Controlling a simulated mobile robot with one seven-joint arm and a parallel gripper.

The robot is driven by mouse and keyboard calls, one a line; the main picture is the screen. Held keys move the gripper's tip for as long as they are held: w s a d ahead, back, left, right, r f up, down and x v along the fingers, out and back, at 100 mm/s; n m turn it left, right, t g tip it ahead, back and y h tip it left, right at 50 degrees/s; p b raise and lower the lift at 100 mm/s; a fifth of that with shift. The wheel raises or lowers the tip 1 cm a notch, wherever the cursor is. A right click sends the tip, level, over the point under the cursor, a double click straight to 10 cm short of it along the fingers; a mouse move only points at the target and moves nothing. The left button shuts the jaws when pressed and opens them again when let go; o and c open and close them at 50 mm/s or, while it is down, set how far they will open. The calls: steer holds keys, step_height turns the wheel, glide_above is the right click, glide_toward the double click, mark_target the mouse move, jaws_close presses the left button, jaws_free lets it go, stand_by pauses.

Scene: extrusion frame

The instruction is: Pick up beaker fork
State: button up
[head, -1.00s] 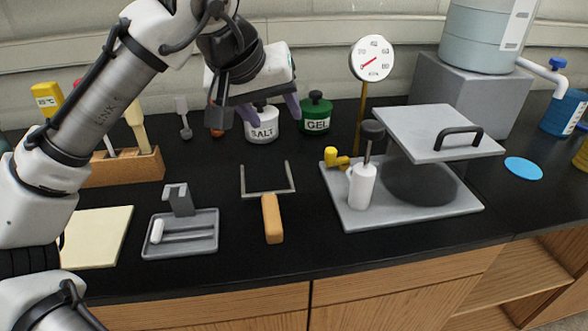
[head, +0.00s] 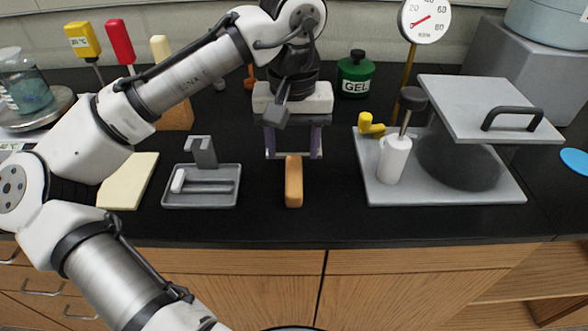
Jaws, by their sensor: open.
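The beaker fork has an orange-tan handle (head: 293,182) that lies on the black bench and points toward the front edge. Its grey metal prongs are mostly hidden behind my gripper in the head view; short parts show beside the fingers. My gripper (head: 293,150) points down over the prong end of the fork, with its two purple fingers apart, one on each side of the fork. The fingers are open and hold nothing. I cannot tell whether the fingertips touch the prongs or the bench.
A grey tray (head: 168,200) with a white piece and a grey block lies left of the fork. A grey base plate (head: 430,198) with a white bottle (head: 394,160) and raised lid (head: 470,110) stands right. A green GEL jar (head: 355,75) stands behind. Bench in front of the handle is clear.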

mark_target(294, 166)
step_height(294, 166, down, 5)
steer(key=shift+d+f+p, duration=0.1)
steer(key=shift+p, duration=0.3)
steer(key=shift+c, duration=0.2)
steer(key=c, duration=1.1)
step_height(294, 166, up, 20)
steer(key=shift+r, duration=0.1)
